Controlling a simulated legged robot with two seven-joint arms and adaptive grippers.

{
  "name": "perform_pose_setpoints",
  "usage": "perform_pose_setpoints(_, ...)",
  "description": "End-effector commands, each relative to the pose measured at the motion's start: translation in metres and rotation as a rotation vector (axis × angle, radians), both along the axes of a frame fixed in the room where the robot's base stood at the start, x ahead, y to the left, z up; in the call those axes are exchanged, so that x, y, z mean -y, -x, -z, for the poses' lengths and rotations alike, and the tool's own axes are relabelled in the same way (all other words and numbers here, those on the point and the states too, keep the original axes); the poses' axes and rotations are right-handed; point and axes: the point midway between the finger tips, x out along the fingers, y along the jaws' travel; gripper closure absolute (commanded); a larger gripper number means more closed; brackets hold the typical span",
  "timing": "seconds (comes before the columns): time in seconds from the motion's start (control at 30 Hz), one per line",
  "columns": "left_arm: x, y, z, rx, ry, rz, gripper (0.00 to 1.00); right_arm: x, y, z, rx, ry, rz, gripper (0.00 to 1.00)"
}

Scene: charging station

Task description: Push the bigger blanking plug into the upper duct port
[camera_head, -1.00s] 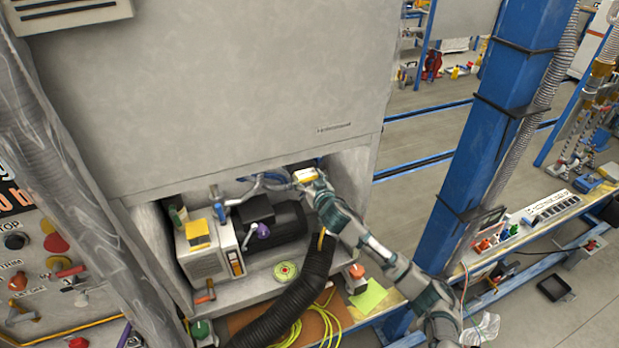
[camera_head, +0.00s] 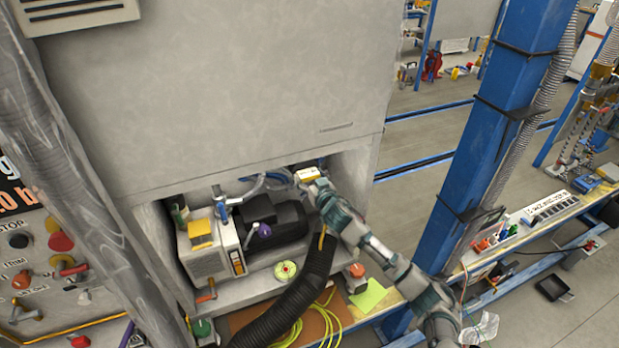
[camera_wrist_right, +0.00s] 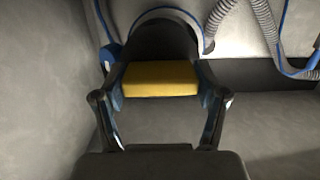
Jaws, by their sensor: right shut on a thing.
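My right gripper (camera_head: 313,180) reaches into the open recess below the large grey panel, at its right side. Directly behind the block is a dark rounded shape (camera_wrist_right: 165,38) with a pale curved rim, apparently the upper duct port. Whether the plug touches or enters it is hidden. My left gripper is not in view.
Grey ribbed hoses and blue lines (camera_wrist_right: 268,25) run right of the port. In the recess stand a black motor (camera_head: 275,222) and a pale box (camera_head: 208,252) with a yellow block on top. A thick black hose (camera_head: 300,298) hangs out in front.

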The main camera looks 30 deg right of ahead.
Motion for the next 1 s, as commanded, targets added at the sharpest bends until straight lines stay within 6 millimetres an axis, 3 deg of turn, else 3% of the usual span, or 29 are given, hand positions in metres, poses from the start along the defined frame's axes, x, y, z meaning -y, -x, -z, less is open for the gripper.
perform_pose_setpoints(1.0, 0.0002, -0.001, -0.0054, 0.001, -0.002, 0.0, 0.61, -0.0024, -0.0002, -0.0004, 0.001, -0.003, -0.001, 0.95)
